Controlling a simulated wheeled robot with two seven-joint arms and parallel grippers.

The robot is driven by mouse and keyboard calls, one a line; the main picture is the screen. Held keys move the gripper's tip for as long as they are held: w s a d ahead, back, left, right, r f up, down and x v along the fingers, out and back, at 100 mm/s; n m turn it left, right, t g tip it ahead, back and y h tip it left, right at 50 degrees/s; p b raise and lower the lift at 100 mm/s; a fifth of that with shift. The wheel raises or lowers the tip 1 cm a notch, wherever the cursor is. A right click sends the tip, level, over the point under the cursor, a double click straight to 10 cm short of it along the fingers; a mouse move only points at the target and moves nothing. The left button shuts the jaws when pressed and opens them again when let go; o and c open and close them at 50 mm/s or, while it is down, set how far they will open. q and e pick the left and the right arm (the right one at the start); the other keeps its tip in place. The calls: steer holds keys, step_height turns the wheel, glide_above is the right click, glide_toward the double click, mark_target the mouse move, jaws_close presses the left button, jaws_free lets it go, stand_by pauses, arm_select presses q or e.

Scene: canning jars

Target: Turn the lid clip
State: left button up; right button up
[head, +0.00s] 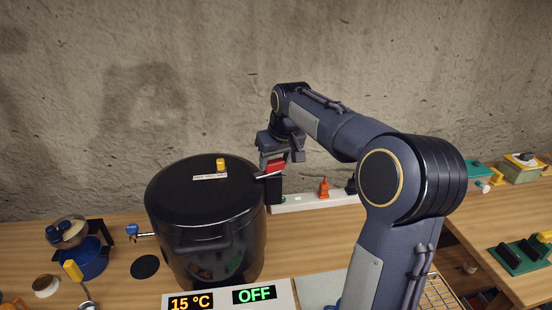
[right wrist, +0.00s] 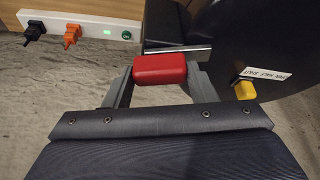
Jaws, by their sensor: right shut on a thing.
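A large black lidded pot (head: 210,225) stands on the bench left of centre, with a yellow knob (head: 220,165) and a white label on its lid. A red lid clip (head: 276,165) sits at the pot's right rim, by a metal bar. My right gripper (head: 277,158) reaches the clip from above. In the right wrist view the two fingers flank the red clip (right wrist: 160,69) and are shut on it. The yellow knob (right wrist: 245,90) and the dark lid show at the right there. My left gripper is not in view.
A power strip (head: 315,200) with an orange plug (head: 323,187) lies behind the pot to the right. A display panel (head: 230,296) reading 15 °C and OFF is in front. A second bench holds boxes at the right.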

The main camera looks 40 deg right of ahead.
steer(key=shift+w+m+g+h, duration=0.1)
steer(key=shift+m+g+h, duration=0.3)
steer(key=shift+m, duration=1.1)
steer(key=shift+p, duration=0.3)
steer(key=o, duration=1)
steer(key=v, duration=0.8)
steer(key=shift+a+f+b, duration=0.1)
steer(key=shift+a+b, duration=0.1)
steer(key=shift+b, duration=0.1)
steer(key=s+a+f+n+y, duration=0.1)
steer(key=s+a+f+y, duration=0.1)
steer(key=s+a+f, duration=0.3)
steer(key=s+a+f+n+t+y, duration=0.1)
steer(key=s+a+f, duration=0.4)
steer(key=s+a, duration=0.3)
steer(key=s+a+f+n+t+y, duration=0.1)
steer(key=s+a+f+y, duration=0.1)
steer(key=s+a+f, duration=0.4)
steer(key=shift+s+a+n+y, duration=0.15)
steer(key=shift+s+a+n, duration=0.1)
steer(key=shift+s, duration=1.15)
steer(key=shift+s+a+n+y, duration=0.15)
steer(key=shift+s+a, duration=0.1)
steer(key=shift+s, duration=1.15)
